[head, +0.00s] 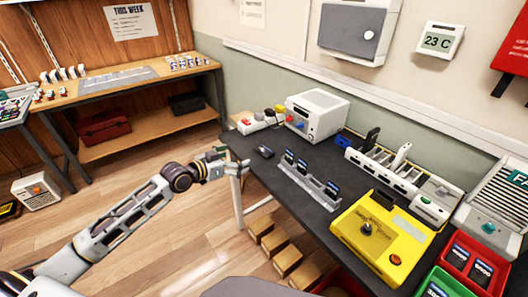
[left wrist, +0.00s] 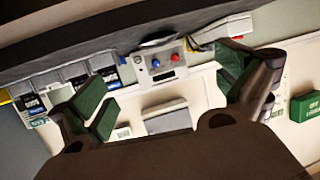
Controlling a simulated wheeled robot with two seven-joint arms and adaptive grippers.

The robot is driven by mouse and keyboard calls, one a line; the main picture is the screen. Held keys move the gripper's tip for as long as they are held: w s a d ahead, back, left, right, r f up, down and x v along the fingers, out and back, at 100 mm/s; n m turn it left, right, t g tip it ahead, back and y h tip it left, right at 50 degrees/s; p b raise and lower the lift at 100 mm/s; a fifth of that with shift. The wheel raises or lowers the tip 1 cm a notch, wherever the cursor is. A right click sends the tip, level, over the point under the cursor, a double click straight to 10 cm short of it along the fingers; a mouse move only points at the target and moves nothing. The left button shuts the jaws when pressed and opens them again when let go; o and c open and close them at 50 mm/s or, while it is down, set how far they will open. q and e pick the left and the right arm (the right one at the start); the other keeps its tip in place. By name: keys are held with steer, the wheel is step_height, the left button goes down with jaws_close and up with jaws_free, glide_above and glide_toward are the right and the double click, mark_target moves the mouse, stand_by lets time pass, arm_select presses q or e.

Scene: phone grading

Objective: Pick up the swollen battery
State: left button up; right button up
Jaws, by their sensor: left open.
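My left gripper (head: 221,158) hangs at the left end of the dark table, apart from everything on it. In the left wrist view its green-padded fingers (left wrist: 168,85) are spread, with nothing between them. Several dark batteries with blue labels (head: 302,164) stand in a grey rack (head: 293,177) on the table. Batteries in the rack also show in the left wrist view (left wrist: 104,72). A small dark rounded object (head: 264,151) lies on the table left of the rack; I cannot tell what it is. I cannot tell which battery is swollen. My right gripper is not in view.
A white box with red and blue knobs (head: 318,113) stands behind the rack. A yellow tester (head: 382,232) lies to its right. A red bin (head: 456,277) and a green bin (head: 428,290) with batteries are at the right. A grey slotted holder (head: 378,172) runs along the back.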

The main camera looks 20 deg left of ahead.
arm_select(q)
steer(key=shift+w, duration=0.1)
glide_toward(262, 150)
steer(key=shift+b+x, duration=0.4)
steer(key=shift+x, duration=0.9)
steer(key=shift+w+f, duration=0.1)
steer(key=shift+w, duration=0.2)
steer(key=shift+w+d+f, duration=0.15)
steer(key=shift+w+d, duration=0.05)
steer(key=shift+w, duration=0.2)
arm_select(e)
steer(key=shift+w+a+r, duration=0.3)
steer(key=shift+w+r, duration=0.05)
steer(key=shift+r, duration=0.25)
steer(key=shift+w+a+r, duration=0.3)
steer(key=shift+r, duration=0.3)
arm_select(q)
steer(key=shift+w, duration=0.1)
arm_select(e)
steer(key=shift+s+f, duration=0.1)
